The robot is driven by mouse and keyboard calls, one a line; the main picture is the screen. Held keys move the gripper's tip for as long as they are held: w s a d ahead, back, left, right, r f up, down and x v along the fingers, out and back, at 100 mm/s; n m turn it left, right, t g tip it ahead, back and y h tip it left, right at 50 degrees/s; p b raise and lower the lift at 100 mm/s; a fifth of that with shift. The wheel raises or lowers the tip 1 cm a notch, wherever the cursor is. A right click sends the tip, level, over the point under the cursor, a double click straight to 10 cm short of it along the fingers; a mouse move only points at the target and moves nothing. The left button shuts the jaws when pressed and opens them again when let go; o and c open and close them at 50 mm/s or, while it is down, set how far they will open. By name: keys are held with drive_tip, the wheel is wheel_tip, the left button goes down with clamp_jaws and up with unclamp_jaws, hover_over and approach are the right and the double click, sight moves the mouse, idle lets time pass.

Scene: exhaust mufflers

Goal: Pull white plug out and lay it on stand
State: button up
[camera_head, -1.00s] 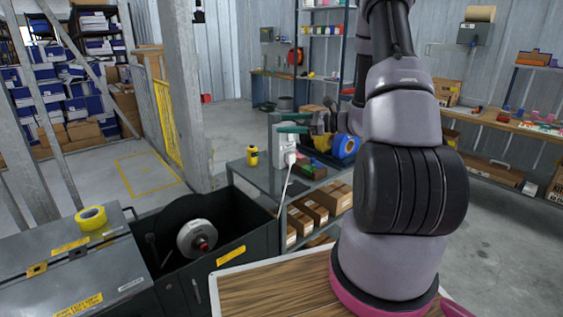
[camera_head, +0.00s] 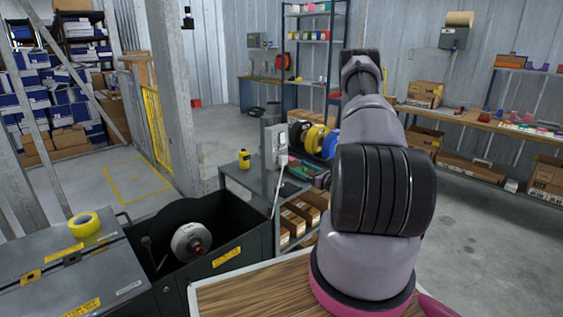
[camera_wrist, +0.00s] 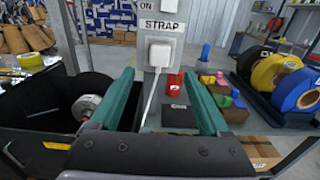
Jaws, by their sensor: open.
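The white plug (camera_wrist: 160,53) sits in an outlet on a grey upright panel (camera_wrist: 178,52), just under a "STRAP" label. Its white cord hangs down. In the head view the plug (camera_head: 283,159) shows on the panel above a grey metal bench (camera_head: 262,186). My gripper (camera_wrist: 158,76) is open, its green fingers apart, with the plug ahead and slightly above the gap between them. No contact is visible. The arm hides the gripper in the head view. I cannot tell which thing is the stand.
Black, yellow and blue reels (camera_wrist: 282,76) stand to the right. A red item (camera_wrist: 175,84) and small coloured parts lie behind the right finger. An open dark bin with a reel (camera_head: 190,240) is at left. A yellow item (camera_head: 244,160) stands on the bench.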

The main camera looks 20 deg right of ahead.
sight(285, 161)
drive_tip(key=shift+x, duration=4.5)
clamp_jaws()
drive_tip(key=shift+v, duration=2.95)
